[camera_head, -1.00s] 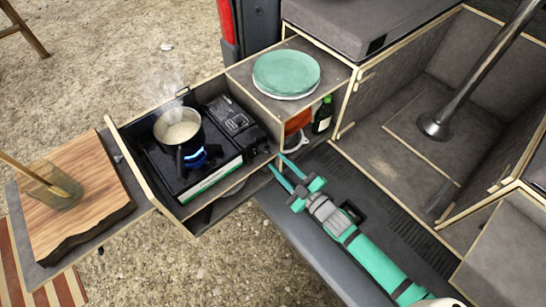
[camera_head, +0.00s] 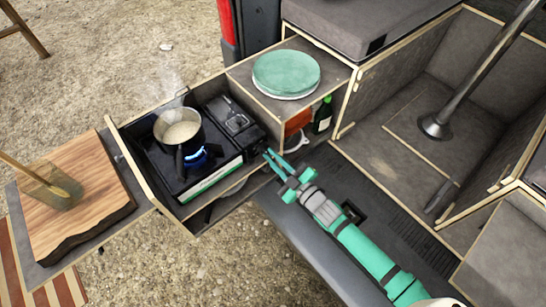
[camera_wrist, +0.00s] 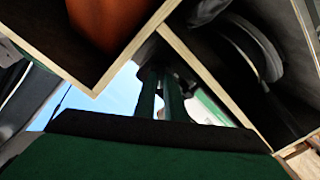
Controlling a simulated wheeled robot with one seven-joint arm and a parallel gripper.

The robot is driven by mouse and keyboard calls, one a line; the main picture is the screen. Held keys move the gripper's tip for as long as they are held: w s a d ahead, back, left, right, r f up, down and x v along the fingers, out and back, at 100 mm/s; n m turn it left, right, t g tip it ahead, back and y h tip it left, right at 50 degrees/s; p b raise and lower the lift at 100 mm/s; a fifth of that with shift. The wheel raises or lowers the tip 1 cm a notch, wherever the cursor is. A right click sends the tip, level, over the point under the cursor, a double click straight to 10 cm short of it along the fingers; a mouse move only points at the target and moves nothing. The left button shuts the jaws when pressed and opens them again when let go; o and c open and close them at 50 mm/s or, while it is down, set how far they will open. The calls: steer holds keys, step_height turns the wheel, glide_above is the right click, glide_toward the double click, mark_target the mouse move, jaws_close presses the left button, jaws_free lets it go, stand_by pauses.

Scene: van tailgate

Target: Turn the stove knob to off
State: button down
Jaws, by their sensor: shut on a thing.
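The black camping stove (camera_head: 222,170) sits in the pulled-out drawer. A blue flame (camera_head: 208,153) burns under a dark pot (camera_head: 182,136) of steaming food. My gripper (camera_head: 267,152) is at the stove's right end, its fingers close together on the stove knob. The knob is small and mostly hidden by the fingertips, so its angle cannot be read. In the wrist view, my two green fingers (camera_wrist: 160,74) reach forward to a dark part between wooden panel edges.
Green plates (camera_head: 286,72) sit on the cabinet above the fingers. A green bottle (camera_head: 323,116) and an orange item (camera_head: 297,123) stand in the cabinet's open side.

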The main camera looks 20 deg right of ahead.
steer(key=shift+d+r+m, duration=0.1)
steer(key=shift+m, duration=3.5)
steer(key=c, duration=1.8)
jaws_free()
steer(key=v, duration=1)
steer(key=shift+s+d, duration=0.15)
steer(key=shift+s, duration=0.2)
